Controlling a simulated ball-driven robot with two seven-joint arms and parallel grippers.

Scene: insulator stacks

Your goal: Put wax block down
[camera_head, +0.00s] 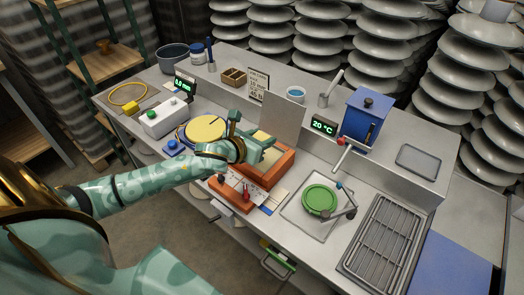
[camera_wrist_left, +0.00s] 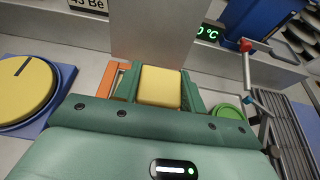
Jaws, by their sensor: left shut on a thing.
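The wax block (camera_wrist_left: 160,86) is a pale yellow block between the two green fingers in the left wrist view. My left gripper (camera_wrist_left: 160,90) is shut on it. In the head view my left gripper (camera_head: 262,152) is over or in an open orange box (camera_head: 268,181) on the bench. The box's orange edge also shows left of the fingers in the left wrist view (camera_wrist_left: 122,80). I cannot tell whether the block touches anything beneath it. My right gripper is not in view.
An upright grey panel (camera_head: 284,118) stands just behind the box. A yellow disc (camera_head: 205,128) lies to the left. A green disc (camera_head: 319,199) on a metal tray and a wire rack (camera_head: 383,245) are to the right. A blue box with a lever (camera_head: 366,120) stands behind.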

